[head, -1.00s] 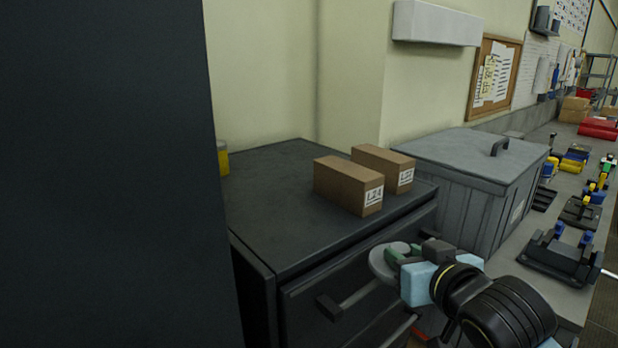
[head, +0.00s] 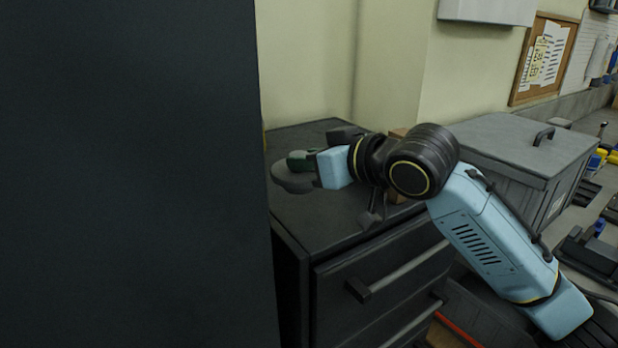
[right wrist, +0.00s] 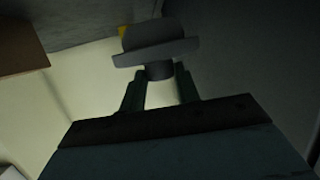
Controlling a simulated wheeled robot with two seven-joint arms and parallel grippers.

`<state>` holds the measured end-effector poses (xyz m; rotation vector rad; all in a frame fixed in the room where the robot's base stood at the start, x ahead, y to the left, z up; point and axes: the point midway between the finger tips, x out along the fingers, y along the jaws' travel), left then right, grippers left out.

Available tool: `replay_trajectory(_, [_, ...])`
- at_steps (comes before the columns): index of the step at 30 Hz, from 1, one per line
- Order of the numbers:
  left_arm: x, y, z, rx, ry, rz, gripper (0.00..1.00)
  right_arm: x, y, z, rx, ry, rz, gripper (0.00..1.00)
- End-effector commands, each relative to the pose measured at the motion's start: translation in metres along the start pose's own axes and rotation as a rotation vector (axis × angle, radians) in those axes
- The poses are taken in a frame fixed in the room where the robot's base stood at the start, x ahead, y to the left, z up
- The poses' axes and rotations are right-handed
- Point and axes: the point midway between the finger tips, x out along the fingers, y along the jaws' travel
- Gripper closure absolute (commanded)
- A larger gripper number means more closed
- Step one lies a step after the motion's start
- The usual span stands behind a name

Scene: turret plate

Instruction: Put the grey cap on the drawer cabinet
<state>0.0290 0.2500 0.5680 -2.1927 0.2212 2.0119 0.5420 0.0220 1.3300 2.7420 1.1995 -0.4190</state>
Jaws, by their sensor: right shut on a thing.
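The grey cap (head: 292,180) is held in my right gripper (head: 303,163), over the left part of the dark drawer cabinet's top. In the right wrist view the cap (right wrist: 157,50) shows as a grey disc with a knob between the green fingers of the right gripper (right wrist: 160,76). The drawer cabinet (head: 345,222) stands with its drawers facing front. I cannot tell whether the cap touches the cabinet top or hangs just above it. My left gripper is not in view.
A tall dark panel (head: 140,170) fills the left side, close to the cap. A cardboard box (head: 398,132) on the cabinet is mostly hidden behind my right arm; a brown box (right wrist: 20,45) shows in the right wrist view. A grey lidded bin (head: 505,150) stands to the right.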

Motion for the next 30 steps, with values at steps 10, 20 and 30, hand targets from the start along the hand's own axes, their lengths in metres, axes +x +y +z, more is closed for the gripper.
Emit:
replay_trajectory(10, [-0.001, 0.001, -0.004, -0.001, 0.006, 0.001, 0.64, 0.012, -0.001, 0.036, -0.001, 0.002, -0.001, 0.96])
replay_trajectory(20, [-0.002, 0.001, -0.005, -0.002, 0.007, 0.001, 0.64, 0.020, -0.001, 0.062, -0.003, 0.005, 0.000, 0.96])
replay_trajectory(30, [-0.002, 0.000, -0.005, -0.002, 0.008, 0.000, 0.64, 0.021, -0.001, 0.066, -0.002, 0.002, -0.001, 0.54])
